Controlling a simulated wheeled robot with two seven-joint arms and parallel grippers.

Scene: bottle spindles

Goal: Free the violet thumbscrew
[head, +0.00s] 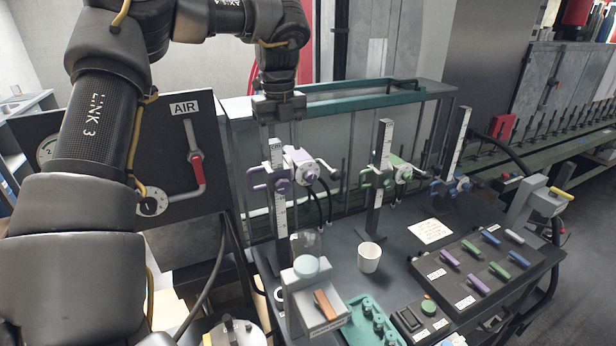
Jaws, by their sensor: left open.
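The violet thumbscrew (283,186) appears as a small violet knob on the carriage clamped to the left upright scale post (279,215). A violet handle sticks out to its left, and a pale round spindle head with dark hoses sits to its right. My left gripper (282,126) points down above and close to the top of this post, apart from the thumbscrew. It is open with nothing seen between its fingers; the fingertips are hard to make out against the grey background. My right gripper is not in view.
Similar posts carry a green carriage (376,179) and a blue carriage (450,188) to the right. A rack of coloured pieces (480,262) lies front right.

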